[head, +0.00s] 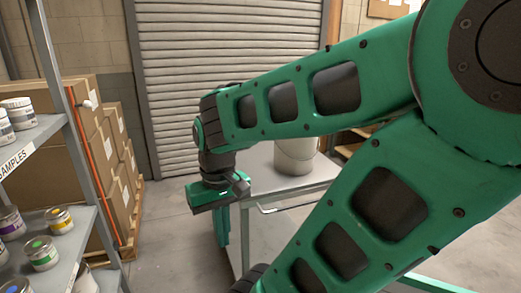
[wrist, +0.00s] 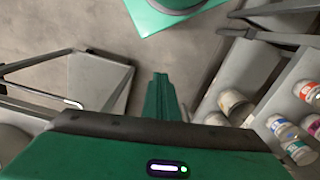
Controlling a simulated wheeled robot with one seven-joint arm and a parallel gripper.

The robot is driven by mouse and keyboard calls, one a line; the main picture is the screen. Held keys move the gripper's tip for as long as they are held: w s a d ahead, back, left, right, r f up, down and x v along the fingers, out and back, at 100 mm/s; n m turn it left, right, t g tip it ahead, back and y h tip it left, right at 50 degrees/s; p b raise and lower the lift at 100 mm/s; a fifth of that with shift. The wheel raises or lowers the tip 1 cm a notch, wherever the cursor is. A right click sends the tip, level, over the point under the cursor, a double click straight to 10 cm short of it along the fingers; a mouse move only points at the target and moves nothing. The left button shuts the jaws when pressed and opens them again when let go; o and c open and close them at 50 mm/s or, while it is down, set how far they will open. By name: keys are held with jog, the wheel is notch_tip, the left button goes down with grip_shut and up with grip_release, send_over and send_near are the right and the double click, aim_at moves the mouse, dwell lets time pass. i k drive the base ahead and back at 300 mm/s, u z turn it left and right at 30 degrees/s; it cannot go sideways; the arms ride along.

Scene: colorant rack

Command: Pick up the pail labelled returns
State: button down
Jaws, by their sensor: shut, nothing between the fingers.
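A pale grey-white pail (head: 295,156) stands upright on the grey top of a cart (head: 258,178) in the head view, partly hidden behind my arm. No label on it can be read from here. My gripper (head: 221,228) hangs down just left of the cart, apart from the pail, with its fingers shut and empty. In the wrist view my gripper's fingers (wrist: 161,97) are together over the gap between the cart (wrist: 105,78) and the shelving. A rounded grey thing at the lower left edge of that view may be the pail; I cannot tell.
A shelf rack (head: 40,132) marked "SAMPLES" holds several small paint cans on the left; cans (wrist: 235,103) also show at right in the wrist view. Stacked cardboard boxes (head: 118,165) stand behind it. A roller shutter (head: 205,70) closes the back. Bare floor (head: 172,235) lies between rack and cart.

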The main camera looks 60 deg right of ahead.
aim_at(292, 157)
jog(key=z, duration=1.95)
